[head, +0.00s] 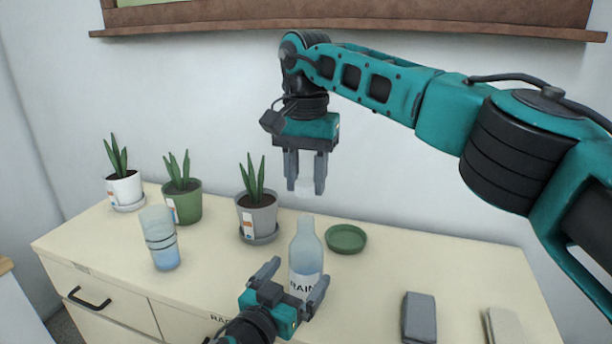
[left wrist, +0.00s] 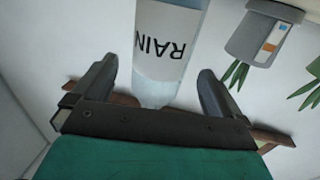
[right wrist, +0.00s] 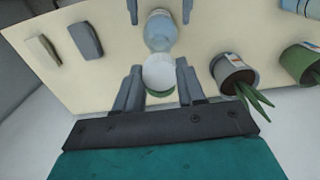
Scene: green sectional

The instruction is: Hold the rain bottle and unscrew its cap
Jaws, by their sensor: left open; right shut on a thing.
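The rain bottle (head: 305,252), pale and translucent with a RAIN label, stands upright on the cabinet top, its neck bare. It also shows in the left wrist view (left wrist: 170,45) and from above in the right wrist view (right wrist: 160,28). My left gripper (head: 297,280) is open, its fingers on either side of the bottle's lower body. My right gripper (head: 305,188) is above the bottle, shut on the white cap (head: 304,187). The cap is apart from the bottle, with a gap below it; in the right wrist view the cap (right wrist: 160,73) sits between the fingertips.
A green saucer (head: 346,239) lies behind the bottle. Potted plants in grey (head: 258,217), green (head: 184,207) and white (head: 124,190) pots stand at the back left. A glass (head: 160,240) stands left. A dark grey block (head: 418,318) and a beige block (head: 503,326) lie at front right.

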